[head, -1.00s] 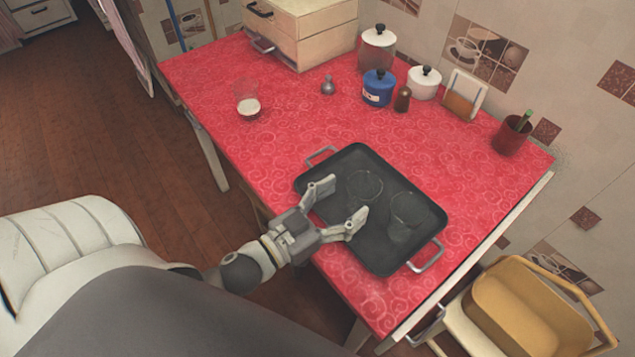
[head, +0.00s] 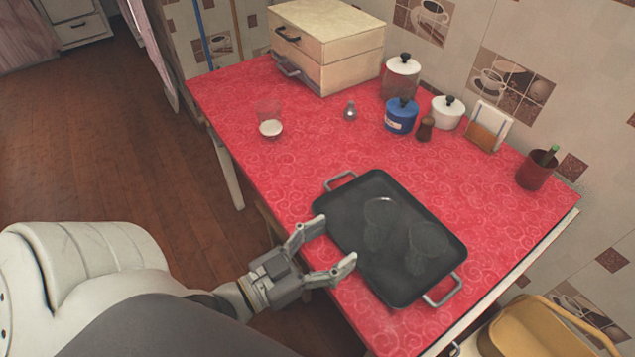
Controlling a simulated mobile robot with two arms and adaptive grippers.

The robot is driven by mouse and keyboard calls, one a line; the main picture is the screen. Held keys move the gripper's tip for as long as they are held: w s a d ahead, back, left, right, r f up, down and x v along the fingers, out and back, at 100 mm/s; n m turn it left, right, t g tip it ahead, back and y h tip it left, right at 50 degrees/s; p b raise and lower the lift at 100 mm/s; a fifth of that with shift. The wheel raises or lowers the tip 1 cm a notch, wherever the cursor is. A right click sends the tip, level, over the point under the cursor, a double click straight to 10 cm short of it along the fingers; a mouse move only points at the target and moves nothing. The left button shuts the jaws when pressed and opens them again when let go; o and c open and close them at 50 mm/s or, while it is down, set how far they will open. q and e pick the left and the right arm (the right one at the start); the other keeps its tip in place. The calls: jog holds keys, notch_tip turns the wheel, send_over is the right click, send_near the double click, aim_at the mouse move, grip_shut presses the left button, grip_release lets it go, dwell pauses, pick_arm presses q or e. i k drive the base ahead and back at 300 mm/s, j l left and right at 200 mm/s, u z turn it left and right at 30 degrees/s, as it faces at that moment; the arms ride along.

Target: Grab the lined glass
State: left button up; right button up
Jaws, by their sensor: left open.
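Two clear glasses stand on a dark tray with metal handles (head: 350,225): one near its middle (head: 378,222) and one toward its right side (head: 427,247). A third clear glass with a white bottom (head: 270,121) stands on the red counter at the far left. I cannot tell from this view which glass has lines. My left gripper (head: 322,249) is open and empty at the near left edge of the tray, with its fingers pointing toward the glasses and apart from them. My right gripper is out of view.
The red patterned counter (head: 300,165) is clear between the lone glass and the tray. At the back are a wooden box (head: 345,70), a blue pot (head: 400,116), white-lidded canisters (head: 445,113), a napkin holder (head: 485,130) and a dark red cup (head: 536,171). A yellow basket (head: 535,335) is at lower right.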

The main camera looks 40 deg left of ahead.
aim_at(268, 110)
jog(key=u, duration=1.45)
